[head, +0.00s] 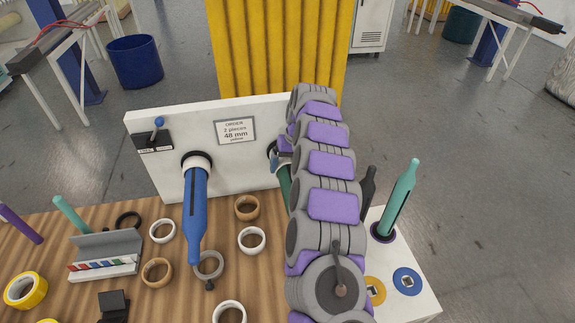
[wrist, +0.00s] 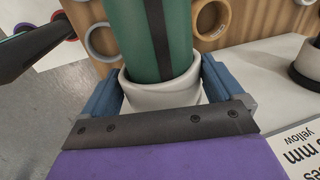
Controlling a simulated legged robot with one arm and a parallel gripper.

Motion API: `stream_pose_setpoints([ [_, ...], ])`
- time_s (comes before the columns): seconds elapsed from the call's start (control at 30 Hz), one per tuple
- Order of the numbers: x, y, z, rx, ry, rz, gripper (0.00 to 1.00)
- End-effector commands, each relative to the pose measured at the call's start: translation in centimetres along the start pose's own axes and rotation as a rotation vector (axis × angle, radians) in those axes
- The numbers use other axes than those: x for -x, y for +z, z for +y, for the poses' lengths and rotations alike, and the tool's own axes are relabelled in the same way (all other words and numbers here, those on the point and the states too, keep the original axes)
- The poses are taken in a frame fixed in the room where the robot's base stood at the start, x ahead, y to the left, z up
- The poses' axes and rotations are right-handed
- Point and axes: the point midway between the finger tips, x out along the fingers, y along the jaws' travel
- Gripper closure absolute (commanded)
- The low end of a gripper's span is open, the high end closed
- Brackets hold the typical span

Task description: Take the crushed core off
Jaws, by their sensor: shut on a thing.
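A white core (wrist: 165,92) sits around the green shaft (wrist: 155,40) in the wrist view, with the shaft passing through it. My gripper (wrist: 160,72) is shut on this core, one blue finger on each side. Whether its wall is crushed I cannot tell. In the head view the green shaft (head: 284,187) sticks out from the white panel (head: 160,125), mostly hidden behind my arm. A blue shaft (head: 194,210) to its left has a white ring (head: 197,162) around its base at the panel.
Several loose rings lie on the wooden table, including a brown one (head: 247,207) and a white one (head: 251,239). A grey holder (head: 105,255) stands at the left. A teal peg (head: 403,198) stands upright at the right. A sign (head: 235,131) is on the panel.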

Motion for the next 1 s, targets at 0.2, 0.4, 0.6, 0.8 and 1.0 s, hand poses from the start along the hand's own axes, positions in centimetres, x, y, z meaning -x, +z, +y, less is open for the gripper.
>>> stream_pose_setpoints([
  [0.2,0.2,0.6,0.0,-0.003,-0.002,0.001,0.36],
  [0.4,0.2,2.5,-0.1,0.0,-0.004,0.0,0.36],
  [0.6,0.2,4.2,0.1,-0.002,-0.003,0.001,0.36],
  [0.8,0.2,6.1,0.1,0.0,-0.002,-0.001,0.36],
  [1.0,0.1,7.9,0.1,-0.001,-0.002,-0.004,0.36],
])
